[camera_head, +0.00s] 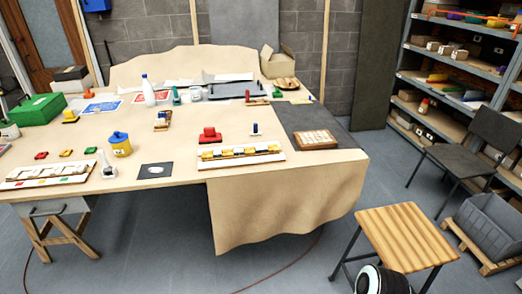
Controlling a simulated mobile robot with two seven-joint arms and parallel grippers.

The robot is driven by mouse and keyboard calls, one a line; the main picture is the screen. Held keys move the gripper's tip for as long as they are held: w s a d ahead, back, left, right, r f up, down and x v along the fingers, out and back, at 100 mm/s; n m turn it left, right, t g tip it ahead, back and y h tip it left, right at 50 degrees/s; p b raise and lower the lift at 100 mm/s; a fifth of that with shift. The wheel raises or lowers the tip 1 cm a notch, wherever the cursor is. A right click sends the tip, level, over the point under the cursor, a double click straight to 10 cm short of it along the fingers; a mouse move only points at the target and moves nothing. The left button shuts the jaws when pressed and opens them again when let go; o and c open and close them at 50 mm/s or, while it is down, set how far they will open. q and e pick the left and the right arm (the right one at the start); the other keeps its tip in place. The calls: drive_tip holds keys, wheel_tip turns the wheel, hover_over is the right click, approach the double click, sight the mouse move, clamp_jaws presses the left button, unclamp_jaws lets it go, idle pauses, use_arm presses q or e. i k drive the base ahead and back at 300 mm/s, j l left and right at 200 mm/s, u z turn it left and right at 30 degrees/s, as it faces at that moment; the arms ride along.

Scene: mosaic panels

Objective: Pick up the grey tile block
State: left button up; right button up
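I cannot make out the grey tile block for certain. A small pale piece (155,169) lies on a dark square mat at the front of the table (185,190); I cannot tell whether it is the block. At the front left is a pale panel (47,174) with light slots and a few coloured squares. Behind it sit a red block (41,155), a yellow block (65,152) and a green block (91,150). A second panel (241,155) at the front centre holds yellow, white and dark pieces. Neither of my grippers is in view.
A yellow pot (120,144) and a red block-like object (210,135) stand near the panels. A white bottle (148,90) and a green box (37,109) are farther back. A wooden stool (406,235) and a chair (470,150) stand right of the table, before loaded shelves.

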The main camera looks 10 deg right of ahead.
sight(262, 148)
drive_tip(key=i+j+u, duration=0.1)
drive_tip(key=i+j, duration=0.15)
drive_tip(key=i, duration=0.15)
drive_tip(key=i+j+u, duration=0.1)
drive_tip(key=i+j, duration=0.15)
drive_tip(key=i, duration=0.2)
